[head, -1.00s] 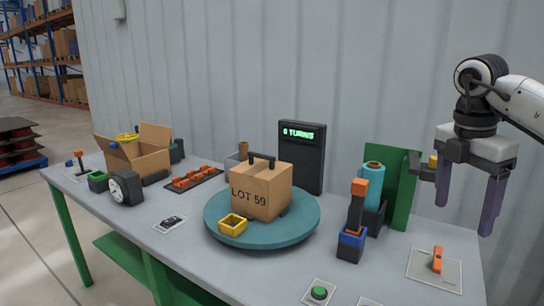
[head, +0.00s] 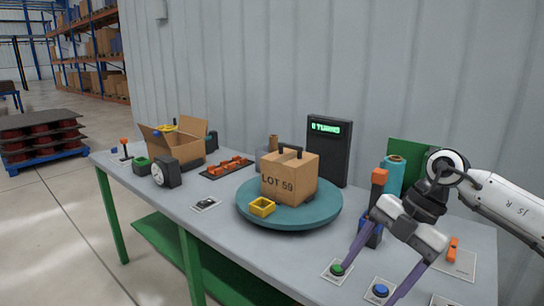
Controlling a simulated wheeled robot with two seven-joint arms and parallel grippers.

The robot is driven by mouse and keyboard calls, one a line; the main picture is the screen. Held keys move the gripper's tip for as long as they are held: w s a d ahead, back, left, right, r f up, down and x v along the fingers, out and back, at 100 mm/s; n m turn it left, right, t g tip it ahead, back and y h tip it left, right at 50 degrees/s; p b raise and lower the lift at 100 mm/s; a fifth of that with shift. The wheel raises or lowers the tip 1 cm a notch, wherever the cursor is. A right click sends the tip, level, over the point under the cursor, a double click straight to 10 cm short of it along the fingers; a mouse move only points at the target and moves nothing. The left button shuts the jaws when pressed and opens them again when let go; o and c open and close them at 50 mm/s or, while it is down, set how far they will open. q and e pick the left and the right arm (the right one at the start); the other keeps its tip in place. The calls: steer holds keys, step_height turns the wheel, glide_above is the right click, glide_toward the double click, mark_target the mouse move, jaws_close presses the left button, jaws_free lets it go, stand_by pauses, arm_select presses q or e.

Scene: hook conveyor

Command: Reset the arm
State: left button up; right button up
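My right gripper (head: 371,284) comes in from the right and points down at the near right part of the table. Its two purple fingers are spread wide with nothing between them. One fingertip is at or just above a green button (head: 337,269); I cannot tell whether it touches. The other finger is beside a blue button (head: 381,290), to its right. My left gripper is out of view. A cardboard box marked LOT 59 (head: 290,178) stands upright on a teal turntable (head: 325,214), with a yellow open bin (head: 262,207) at its front edge.
A dark display (head: 328,150) showing TURNS stands behind the turntable. An orange-topped post (head: 379,178) and a teal roll (head: 393,175) are close to my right arm. An orange switch (head: 453,248) lies right of it. An open carton (head: 178,145) stands at the left.

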steer(key=s+a+m+t+y, duration=0.1)
steer(key=s+a+t+y, duration=0.15)
steer(key=a+y, duration=0.7)
steer(key=s+a+m+t+y, duration=0.15)
steer(key=s+a+y, duration=0.3)
steer(key=a, duration=0.95)
steer(key=w+d+f+m+t+h, duration=0.1)
steer(key=d+f+m+t+h, duration=1.05)
steer(key=f+m, duration=0.5)
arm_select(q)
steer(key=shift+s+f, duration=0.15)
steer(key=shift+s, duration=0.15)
arm_select(e)
steer(key=s+d+f+m+g+h, duration=0.2)
steer(key=s+d+f+g, duration=0.1)
steer(key=s+f, duration=0.6)
steer(key=s+d+f+m+g+h, duration=0.3)
steer(key=s+d+f, duration=0.3)
steer(key=s+f, duration=0.3)
steer(key=shift+f+g, duration=0.15)
steer(key=shift+g, duration=0.2)
